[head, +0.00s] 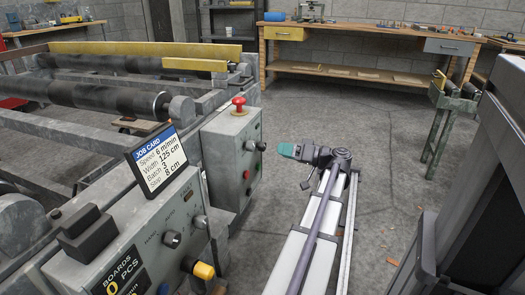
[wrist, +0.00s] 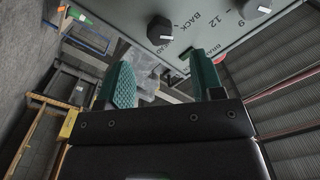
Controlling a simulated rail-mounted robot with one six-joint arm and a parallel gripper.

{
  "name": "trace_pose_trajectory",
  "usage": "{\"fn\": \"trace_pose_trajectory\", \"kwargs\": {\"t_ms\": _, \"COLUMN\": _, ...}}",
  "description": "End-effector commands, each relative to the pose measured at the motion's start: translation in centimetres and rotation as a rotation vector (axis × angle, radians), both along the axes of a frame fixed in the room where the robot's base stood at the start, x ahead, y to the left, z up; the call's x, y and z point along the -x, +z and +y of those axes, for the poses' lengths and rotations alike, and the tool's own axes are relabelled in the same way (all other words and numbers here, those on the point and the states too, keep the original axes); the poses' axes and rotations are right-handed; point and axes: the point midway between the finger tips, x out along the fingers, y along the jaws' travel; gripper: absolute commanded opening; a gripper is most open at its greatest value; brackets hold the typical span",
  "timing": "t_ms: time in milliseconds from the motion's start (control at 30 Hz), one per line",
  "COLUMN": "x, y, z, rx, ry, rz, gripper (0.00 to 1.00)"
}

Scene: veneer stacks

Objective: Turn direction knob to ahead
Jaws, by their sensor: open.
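The direction knob (wrist: 160,30) is a dark faceted knob on the grey panel (wrist: 210,25) in the wrist view, with the word BACK printed beside it. Part of another word shows below it, partly hidden by a finger; which way the knob points is hard to tell. My gripper (wrist: 161,62) is open and empty, its two teal fingers apart, with the knob beyond the fingertips and no contact visible. In the head view my gripper (head: 284,150) is just right of the grey control box (head: 225,150), from which a dark knob (head: 261,146) sticks out.
A second knob (wrist: 257,10) with numbers around it sits on the same panel. A red mushroom button (head: 238,105) tops the control box. A nearer console (head: 130,250) bears a job card (head: 160,160) and a yellow knob (head: 204,271). The floor right of the box is mostly clear.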

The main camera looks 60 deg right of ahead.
Motion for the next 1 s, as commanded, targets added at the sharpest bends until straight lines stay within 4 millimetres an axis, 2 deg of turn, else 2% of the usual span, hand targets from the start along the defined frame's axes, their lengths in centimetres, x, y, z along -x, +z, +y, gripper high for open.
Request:
{"fn": "trace_pose_trajectory", "kwargs": {"t_ms": 100, "x": -3.0, "y": 0.0, "z": 0.6, "rx": 0.0, "ry": 0.004, "rz": 0.0, "gripper": 0.61}}
{"fn": "trace_pose_trajectory", "kwargs": {"t_ms": 300, "x": -6.6, "y": 0.0, "z": 1.1, "rx": 0.0, "ry": 0.001, "rz": 0.0, "gripper": 0.61}}
{"fn": "trace_pose_trajectory", "kwargs": {"t_ms": 433, "x": -7.4, "y": 0.0, "z": 1.2, "rx": 0.0, "ry": 0.001, "rz": 0.001, "gripper": 0.61}}
{"fn": "trace_pose_trajectory", "kwargs": {"t_ms": 633, "x": -7.4, "y": 0.0, "z": 1.2, "rx": 0.0, "ry": 0.001, "rz": 0.001, "gripper": 0.61}}
{"fn": "trace_pose_trajectory", "kwargs": {"t_ms": 1000, "x": -7.4, "y": 0.0, "z": 1.2, "rx": 0.0, "ry": 0.001, "rz": 0.001, "gripper": 0.25}}
